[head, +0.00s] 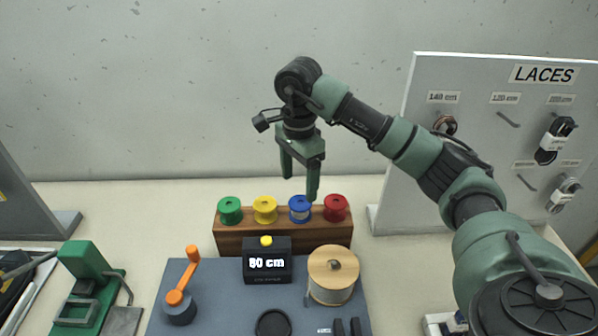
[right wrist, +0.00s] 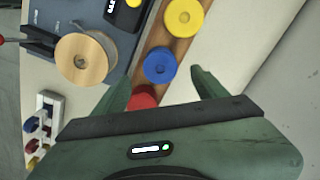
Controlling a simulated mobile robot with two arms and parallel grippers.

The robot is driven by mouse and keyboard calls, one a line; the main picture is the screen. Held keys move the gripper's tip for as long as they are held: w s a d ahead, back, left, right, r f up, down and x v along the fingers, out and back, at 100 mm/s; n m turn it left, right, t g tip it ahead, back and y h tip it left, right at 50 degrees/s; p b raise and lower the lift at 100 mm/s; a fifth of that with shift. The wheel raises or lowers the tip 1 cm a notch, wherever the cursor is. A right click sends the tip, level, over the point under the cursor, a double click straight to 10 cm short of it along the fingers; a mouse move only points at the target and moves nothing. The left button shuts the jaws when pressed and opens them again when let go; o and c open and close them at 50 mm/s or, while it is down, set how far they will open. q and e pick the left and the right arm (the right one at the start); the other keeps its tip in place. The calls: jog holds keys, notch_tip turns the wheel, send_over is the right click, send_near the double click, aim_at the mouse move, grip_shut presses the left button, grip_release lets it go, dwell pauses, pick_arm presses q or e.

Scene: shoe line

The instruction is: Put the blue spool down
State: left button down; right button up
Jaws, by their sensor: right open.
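The blue spool (head: 300,209) stands upright on the wooden rack (head: 284,238), between the yellow spool (head: 265,209) and the red spool (head: 336,207). In the right wrist view the blue spool (right wrist: 160,65) sits on the rack ahead of the open fingers, apart from them. My right gripper (head: 300,181) is open and empty above the rack, over the blue spool. In the right wrist view, one finger of my right gripper (right wrist: 160,85) partly overlaps the red spool. My left gripper is not in view.
A green spool (head: 230,210) is at the rack's left end. In front stand an 80 cm counter box (head: 267,264), a large wooden-topped reel (head: 333,272) and an orange crank (head: 184,280). A LACES board (head: 480,140) stands at right. The table behind the rack is clear.

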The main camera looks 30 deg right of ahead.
aim_at(299, 203)
jog(key=shift+r, duration=2.25)
